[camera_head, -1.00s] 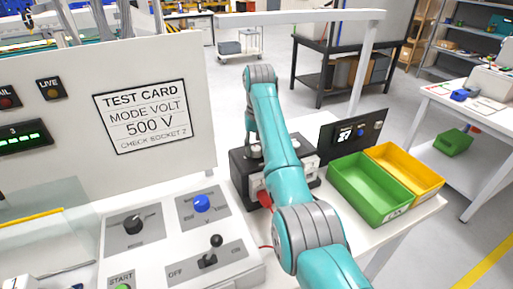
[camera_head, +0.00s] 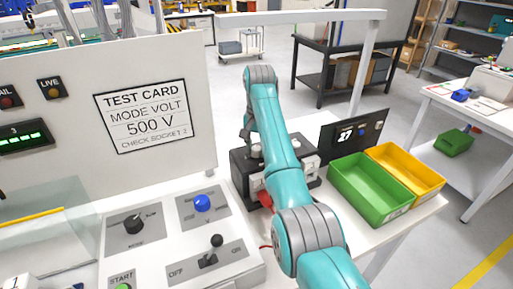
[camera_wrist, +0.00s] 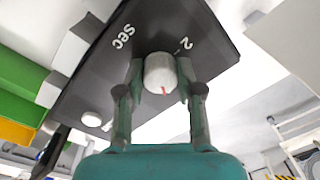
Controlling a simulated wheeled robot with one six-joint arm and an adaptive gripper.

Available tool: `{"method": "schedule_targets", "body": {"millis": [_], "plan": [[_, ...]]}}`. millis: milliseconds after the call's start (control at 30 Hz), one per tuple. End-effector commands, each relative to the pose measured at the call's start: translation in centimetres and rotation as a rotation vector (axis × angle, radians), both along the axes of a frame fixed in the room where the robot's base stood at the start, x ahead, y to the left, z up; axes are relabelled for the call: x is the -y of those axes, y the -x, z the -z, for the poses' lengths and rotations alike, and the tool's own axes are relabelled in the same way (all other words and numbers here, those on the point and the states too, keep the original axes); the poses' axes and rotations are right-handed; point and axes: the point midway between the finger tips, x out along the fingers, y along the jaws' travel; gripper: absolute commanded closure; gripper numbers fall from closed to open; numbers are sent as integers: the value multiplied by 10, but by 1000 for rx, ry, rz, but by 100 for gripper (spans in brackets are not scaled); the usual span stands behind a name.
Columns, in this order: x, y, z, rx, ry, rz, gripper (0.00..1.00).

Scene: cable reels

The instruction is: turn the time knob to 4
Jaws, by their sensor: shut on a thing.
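The time knob (camera_wrist: 159,73) is a pale round knob with a red mark on a dark panel (camera_wrist: 105,75). The panel reads "SEC" on one side of the knob and "2" on the other; no 4 is readable. In the wrist view the red mark faces the lower side of the picture. My gripper (camera_wrist: 161,88) is shut on the knob, one finger on each side. In the head view the black box (camera_head: 240,172) stands under the end of my arm, which hides much of it, and I cannot make out the knob there.
A green bin (camera_head: 350,205) and a yellow bin (camera_head: 425,180) stand right of the box. A small dark display panel (camera_head: 345,150) stands behind them. Left is a console with a black knob (camera_head: 133,224), a blue knob (camera_head: 202,203) and an off/on lever (camera_head: 208,260).

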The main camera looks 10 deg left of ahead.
Motion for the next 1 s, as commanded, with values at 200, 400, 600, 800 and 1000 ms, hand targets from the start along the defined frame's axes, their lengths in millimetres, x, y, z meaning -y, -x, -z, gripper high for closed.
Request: {"method": "schedule_targets", "body": {"millis": [200, 400, 600, 800, 1000], "plan": [[0, 0, 1, -2, 1, 0, 99], [0, 0, 1, -1, 1, -1, 39], [0, 0, 0, -1, 0, -1, 39], [0, 0, 0, 0, 0, -3, 39], [0, 0, 0, -1, 0, -66, 39]]}}
